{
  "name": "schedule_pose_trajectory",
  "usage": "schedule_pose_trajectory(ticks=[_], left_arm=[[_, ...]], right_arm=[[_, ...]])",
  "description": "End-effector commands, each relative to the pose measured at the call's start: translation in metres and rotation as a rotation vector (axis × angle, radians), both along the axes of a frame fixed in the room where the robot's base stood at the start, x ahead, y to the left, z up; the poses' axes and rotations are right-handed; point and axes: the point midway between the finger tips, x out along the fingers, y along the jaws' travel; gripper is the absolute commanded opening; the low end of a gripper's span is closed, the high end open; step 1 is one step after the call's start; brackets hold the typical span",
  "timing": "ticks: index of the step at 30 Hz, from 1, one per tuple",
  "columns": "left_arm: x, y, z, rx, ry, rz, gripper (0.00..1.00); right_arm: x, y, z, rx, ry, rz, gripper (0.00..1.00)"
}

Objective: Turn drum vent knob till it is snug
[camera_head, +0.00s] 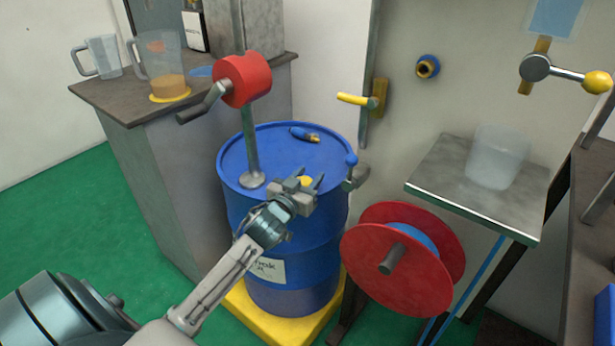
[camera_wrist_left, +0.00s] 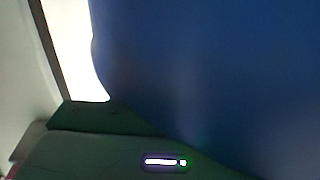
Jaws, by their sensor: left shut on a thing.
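The blue drum (camera_head: 285,235) stands upright on a yellow base, with a white label on its side. A small yellow knob (camera_head: 306,181) shows near the front rim of the drum's lid, partly hidden by my left gripper. My left gripper (camera_head: 308,186) is at this knob and shut on it. The knob's threads and seat are hidden, so how tight it sits cannot be seen. In the left wrist view the drum's blue surface (camera_wrist_left: 210,70) fills most of the picture, dark and blurred, and the fingertips are not clear. My right gripper is in neither view.
A red crank pump (camera_head: 245,80) rises from the drum's lid. A blue-handled tap (camera_head: 351,165) is at the lid's right edge. A red reel (camera_head: 372,270) stands close on the right. A counter with jugs (camera_head: 165,65) is behind left; a small table (camera_head: 440,185) is at right.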

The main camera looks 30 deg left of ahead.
Motion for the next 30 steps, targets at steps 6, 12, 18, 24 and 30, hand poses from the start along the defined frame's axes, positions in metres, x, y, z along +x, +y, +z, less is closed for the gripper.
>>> schedule_pose_trajectory(ticks=[6, 12, 18, 24, 30], left_arm=[[0.000, 0.000, 0.000, -0.001, 0.000, 0.000, 0.61], [0.000, 0.000, 0.000, -0.001, 0.000, 0.000, 0.61], [-0.007, -0.001, 0.000, 0.002, 0.001, 0.000, 0.61], [-0.040, -0.004, -0.001, 0.003, 0.002, -0.002, 0.61], [-0.077, -0.007, -0.002, 0.003, 0.003, -0.002, 0.61]], right_arm=[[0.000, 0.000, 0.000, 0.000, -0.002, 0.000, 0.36], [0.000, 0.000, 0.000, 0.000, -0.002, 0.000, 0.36], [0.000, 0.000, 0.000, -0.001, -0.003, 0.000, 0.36], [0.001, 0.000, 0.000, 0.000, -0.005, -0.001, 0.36], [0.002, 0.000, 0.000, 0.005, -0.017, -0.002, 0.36]])
